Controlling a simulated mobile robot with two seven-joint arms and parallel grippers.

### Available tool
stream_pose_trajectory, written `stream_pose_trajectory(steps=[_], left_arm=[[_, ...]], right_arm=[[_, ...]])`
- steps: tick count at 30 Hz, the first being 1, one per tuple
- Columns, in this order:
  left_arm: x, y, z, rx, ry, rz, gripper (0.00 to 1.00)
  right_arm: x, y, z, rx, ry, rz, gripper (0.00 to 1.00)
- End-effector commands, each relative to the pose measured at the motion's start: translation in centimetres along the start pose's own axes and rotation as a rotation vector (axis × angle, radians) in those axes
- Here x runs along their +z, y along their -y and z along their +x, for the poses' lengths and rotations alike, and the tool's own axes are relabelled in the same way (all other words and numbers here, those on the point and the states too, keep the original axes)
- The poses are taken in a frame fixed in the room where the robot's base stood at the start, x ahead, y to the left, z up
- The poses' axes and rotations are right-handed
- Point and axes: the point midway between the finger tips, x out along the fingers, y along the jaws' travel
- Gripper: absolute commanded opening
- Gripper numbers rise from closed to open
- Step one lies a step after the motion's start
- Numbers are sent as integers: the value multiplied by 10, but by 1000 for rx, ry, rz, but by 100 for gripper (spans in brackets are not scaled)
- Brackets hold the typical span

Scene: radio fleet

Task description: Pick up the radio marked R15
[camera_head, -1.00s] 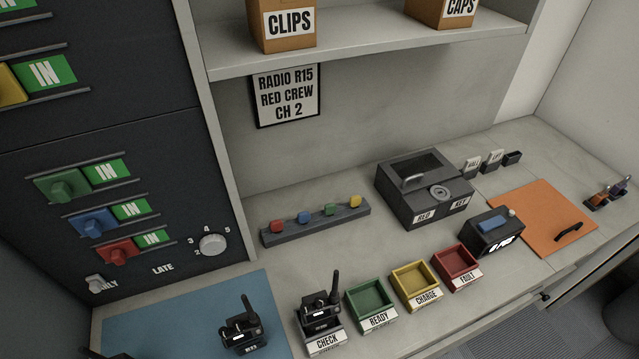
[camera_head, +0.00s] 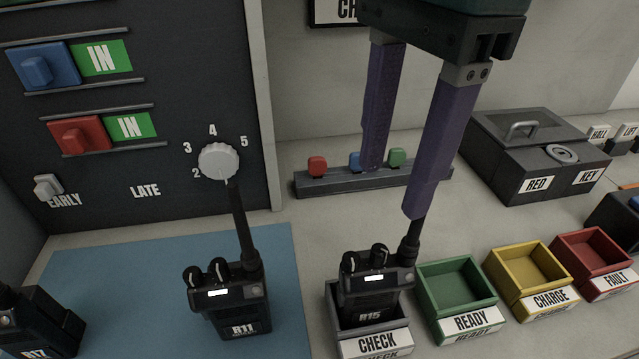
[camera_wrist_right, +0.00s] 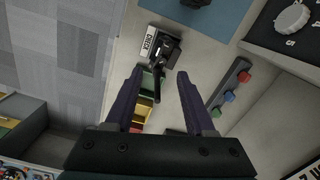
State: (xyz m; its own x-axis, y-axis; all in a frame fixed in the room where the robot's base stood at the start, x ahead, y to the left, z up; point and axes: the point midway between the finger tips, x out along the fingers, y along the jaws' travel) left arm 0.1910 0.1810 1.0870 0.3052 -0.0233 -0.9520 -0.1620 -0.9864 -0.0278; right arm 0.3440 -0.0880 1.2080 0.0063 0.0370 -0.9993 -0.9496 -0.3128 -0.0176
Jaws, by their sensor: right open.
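The radio marked R15 (camera_head: 372,296) stands upright in the grey CHECK tray (camera_head: 376,343) in the head view, its antenna rising at its right side. In the right wrist view the radio (camera_wrist_right: 166,50) is beyond my fingertips, with its antenna pointing back between the fingers. My right gripper (camera_head: 394,190) is open and empty, its purple fingers pointing down above the radio. One finger overlaps the upper antenna in the head view; I cannot tell whether they touch. My left gripper is not in view.
Green READY (camera_head: 455,287), yellow CHARGE (camera_head: 527,272) and red FAULT (camera_head: 592,258) trays lie to the right. A peg rail (camera_head: 330,183) and black key box (camera_head: 540,155) stand behind.

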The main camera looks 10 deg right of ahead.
Motion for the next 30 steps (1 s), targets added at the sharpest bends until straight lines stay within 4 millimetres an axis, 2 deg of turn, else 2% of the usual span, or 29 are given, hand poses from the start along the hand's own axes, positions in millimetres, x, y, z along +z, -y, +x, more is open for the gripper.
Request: stream_pose_trajectory(steps=[1,3,17,24,30], left_arm=[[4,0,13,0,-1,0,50],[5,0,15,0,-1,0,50],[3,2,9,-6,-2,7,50],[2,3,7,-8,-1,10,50],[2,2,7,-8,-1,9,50]], right_arm=[[-7,2,7,5,-19,53,55],[-11,2,6,15,-32,104,55],[-15,3,56,19,-36,127,55],[-19,5,92,17,-36,125,55],[-19,5,100,15,-35,123,55]])
